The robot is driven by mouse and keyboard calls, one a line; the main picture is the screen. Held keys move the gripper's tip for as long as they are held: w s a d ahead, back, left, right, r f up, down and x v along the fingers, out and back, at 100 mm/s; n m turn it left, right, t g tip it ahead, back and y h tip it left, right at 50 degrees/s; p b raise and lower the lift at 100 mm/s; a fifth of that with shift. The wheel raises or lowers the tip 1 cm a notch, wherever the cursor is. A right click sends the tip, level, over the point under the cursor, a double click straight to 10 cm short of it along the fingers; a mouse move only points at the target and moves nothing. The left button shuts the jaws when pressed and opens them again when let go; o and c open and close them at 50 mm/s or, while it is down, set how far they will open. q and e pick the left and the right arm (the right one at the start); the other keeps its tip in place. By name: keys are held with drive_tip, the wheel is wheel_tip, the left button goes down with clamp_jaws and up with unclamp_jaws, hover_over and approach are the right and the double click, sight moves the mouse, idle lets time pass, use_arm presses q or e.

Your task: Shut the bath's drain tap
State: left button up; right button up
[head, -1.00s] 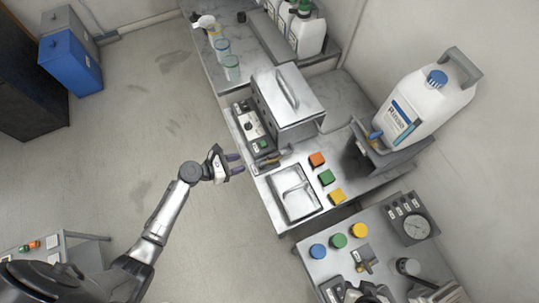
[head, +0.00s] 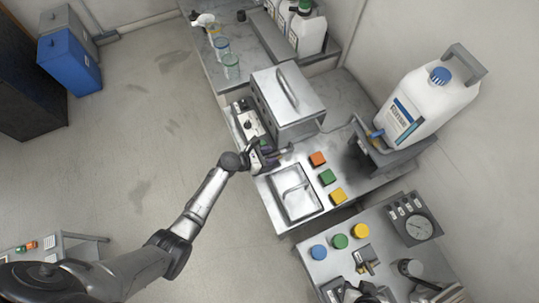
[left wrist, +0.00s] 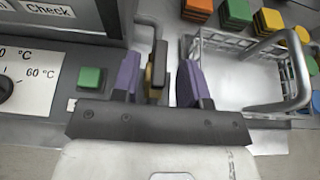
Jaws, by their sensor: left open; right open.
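The bath is a steel box with a handled lid (head: 288,95) beside its control panel, which has a temperature dial (left wrist: 15,88) and a green button (left wrist: 90,78). Its drain tap (head: 286,150) sticks out at the bath's front corner. In the left wrist view the tap's dark lever with a brass part (left wrist: 158,72) stands between my fingers. My left gripper (head: 268,154) is open around the lever, its purple fingers (left wrist: 160,82) on either side with visible gaps. My right gripper (head: 364,292) is partly in view at the bottom edge, away from the bath.
A steel basket with a handle (head: 293,192) sits just right of the tap. Orange, green and yellow blocks (head: 327,177) line the bench beside it. A large white jug (head: 424,105) stands behind. A lower table (head: 322,262) holds coloured discs and a gauge.

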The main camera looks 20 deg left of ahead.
use_arm(q)
drive_tip(key=shift+w+d, duration=0.1)
clamp_jaws()
idle(0.4)
